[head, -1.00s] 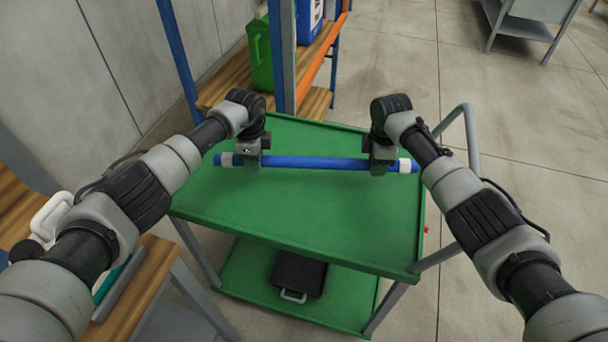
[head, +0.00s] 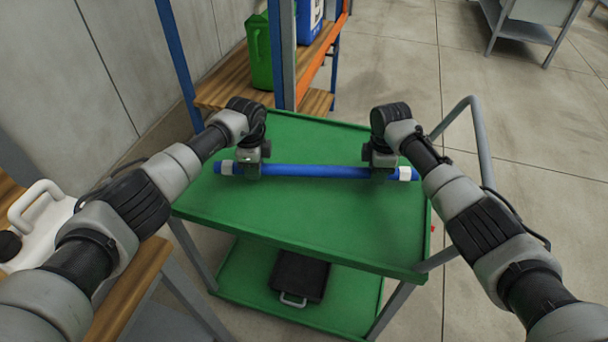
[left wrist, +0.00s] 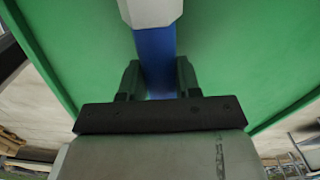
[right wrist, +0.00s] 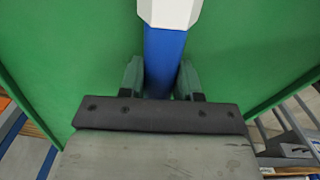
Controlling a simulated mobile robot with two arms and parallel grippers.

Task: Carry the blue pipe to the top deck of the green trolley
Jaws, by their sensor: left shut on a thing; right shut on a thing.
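The blue pipe (head: 315,171) with white end collars lies level across both my grippers, over the top deck (head: 300,220) of the green trolley. My left gripper (head: 251,172) is shut on the pipe near its left end. My right gripper (head: 381,172) is shut on it near its right end. In the left wrist view the pipe (left wrist: 155,60) runs between the two fingers, with a white collar just beyond. The right wrist view shows the same with the pipe (right wrist: 163,60). I cannot tell whether the pipe touches the deck or hangs just above it.
A black case (head: 298,277) sits on the trolley's lower deck. The trolley's grey handle (head: 482,150) rises at right. A shelf rack (head: 315,65) with a green jerrycan (head: 259,50) stands behind. A wooden bench (head: 130,285) with a white container (head: 40,225) is at lower left. The top deck is otherwise clear.

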